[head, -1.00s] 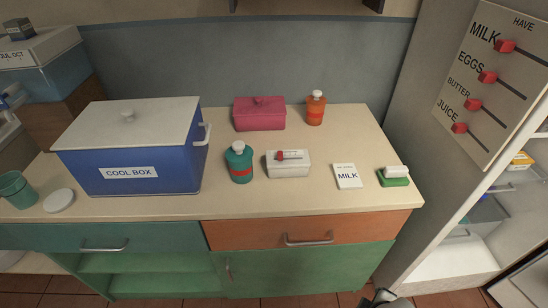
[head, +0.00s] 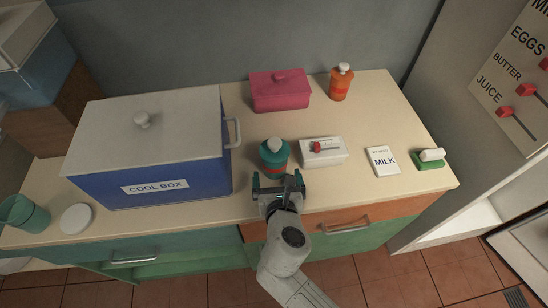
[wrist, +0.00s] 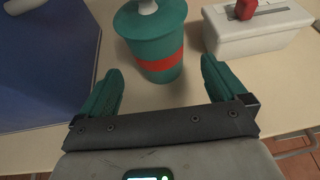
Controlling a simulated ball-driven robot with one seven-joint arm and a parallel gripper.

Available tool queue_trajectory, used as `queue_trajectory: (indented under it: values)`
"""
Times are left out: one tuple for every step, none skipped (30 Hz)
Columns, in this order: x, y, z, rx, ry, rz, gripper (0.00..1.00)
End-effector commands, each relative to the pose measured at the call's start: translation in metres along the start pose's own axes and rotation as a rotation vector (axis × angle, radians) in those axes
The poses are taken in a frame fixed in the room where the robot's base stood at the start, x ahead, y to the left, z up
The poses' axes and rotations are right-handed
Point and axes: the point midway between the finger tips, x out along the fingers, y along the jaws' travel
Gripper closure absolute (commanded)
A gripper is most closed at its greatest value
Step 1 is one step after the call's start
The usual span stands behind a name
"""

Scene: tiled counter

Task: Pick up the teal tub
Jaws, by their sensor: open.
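The teal tub (head: 273,160) is round, with a red band and a white knob on its lid. It stands upright on the counter, to the right of the cool box. In the wrist view the tub (wrist: 151,42) is straight ahead, its knob cut off by the top edge. My gripper (head: 277,180) is open and empty, at the near side of the tub. In the wrist view its fingertips (wrist: 160,70) are spread to the left and right of the tub's lower part, with gaps on both sides.
The blue cool box (head: 150,168) is close on the left; a white box (head: 323,152) with a red slider is close on the right. A pink box (head: 280,92) and an orange bottle (head: 341,82) stand behind. A milk card (head: 382,161) lies farther right.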

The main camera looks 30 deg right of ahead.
Motion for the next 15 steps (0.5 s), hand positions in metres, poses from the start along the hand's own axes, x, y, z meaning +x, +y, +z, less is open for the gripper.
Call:
queue_trajectory:
  values:
    - [0.008,0.0,0.001,0.0,-0.001,-0.001,0.02]
    - [0.012,0.0,0.0,0.0,0.0,-0.002,0.02]
    - [0.016,0.0,0.0,0.001,0.0,-0.002,0.02]
    - [0.018,0.0,0.0,0.001,0.0,-0.002,0.02]
    - [0.021,0.0,0.0,0.002,0.0,-0.002,0.02]
    - [0.022,0.0,0.0,0.002,0.0,-0.001,0.02]
    - [0.024,0.0,0.0,0.002,0.001,-0.001,0.02]
    - [0.025,0.0,0.0,0.003,0.001,-0.001,0.02]
    - [0.028,0.0,0.0,0.003,0.001,-0.002,0.02]
    - [0.031,0.0,-0.001,0.003,0.001,-0.002,0.02]
    - [0.035,0.001,-0.001,0.004,0.001,-0.003,0.02]
    - [0.041,0.001,-0.001,0.004,0.001,-0.004,0.02]
    - [0.046,0.001,-0.001,0.003,0.001,-0.004,0.02]
    - [0.051,0.002,-0.002,0.003,0.0,-0.004,0.02]
    - [0.056,0.003,-0.002,0.003,0.001,-0.003,0.02]
